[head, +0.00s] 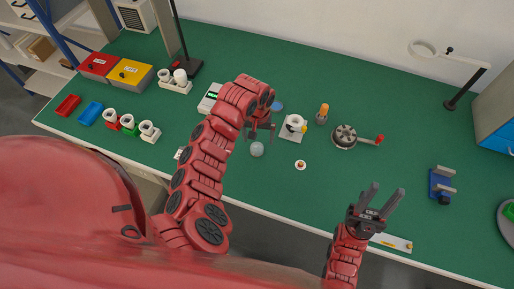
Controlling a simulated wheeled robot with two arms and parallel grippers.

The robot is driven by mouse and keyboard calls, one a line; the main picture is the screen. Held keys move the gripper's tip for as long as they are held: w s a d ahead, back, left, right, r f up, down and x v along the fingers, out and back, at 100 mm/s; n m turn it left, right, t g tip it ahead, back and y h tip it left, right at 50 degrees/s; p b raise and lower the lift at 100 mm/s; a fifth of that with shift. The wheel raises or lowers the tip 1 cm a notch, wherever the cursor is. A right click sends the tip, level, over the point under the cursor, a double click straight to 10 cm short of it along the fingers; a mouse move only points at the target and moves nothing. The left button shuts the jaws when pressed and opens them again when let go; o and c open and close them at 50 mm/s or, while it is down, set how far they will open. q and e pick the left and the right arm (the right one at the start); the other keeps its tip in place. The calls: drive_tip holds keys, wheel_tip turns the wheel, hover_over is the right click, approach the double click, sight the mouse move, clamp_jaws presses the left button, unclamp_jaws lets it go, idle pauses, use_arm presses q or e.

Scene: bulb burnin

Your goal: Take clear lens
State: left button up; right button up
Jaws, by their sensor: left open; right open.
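A small clear, pale dome-like thing (257,149), which looks like the clear lens, lies on the green bench near the middle. My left gripper (260,137) is open just above and behind it in the picture, its fingers pointing down; I cannot tell whether they touch it. A blue round piece (277,106) shows partly behind the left gripper. My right gripper (383,197) is open and empty over the front right part of the bench.
A white socket block (293,127), an orange-topped cylinder (322,114) and a small white disc with an orange centre (300,165) stand nearby. A round device with a red handle (344,136) is to their right. Red and yellow boxes (131,74) stand back left. The green bench (330,200) is clear at centre front.

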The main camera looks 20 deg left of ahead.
sight(257, 146)
use_arm(q)
drive_tip(key=shift+a+f+p, duration=0.1)
drive_tip(key=shift+f+p, duration=0.35)
drive_tip(key=shift+f, duration=0.25)
drive_tip(key=f, duration=0.1)
drive_tip(key=f+p, duration=0.1)
drive_tip(key=shift+a+f, duration=0.2)
drive_tip(key=shift+f, duration=1)
drive_tip(key=c, duration=1.4)
drive_tip(key=shift+w+r, duration=0.1)
drive_tip(key=shift+r, duration=0.1)
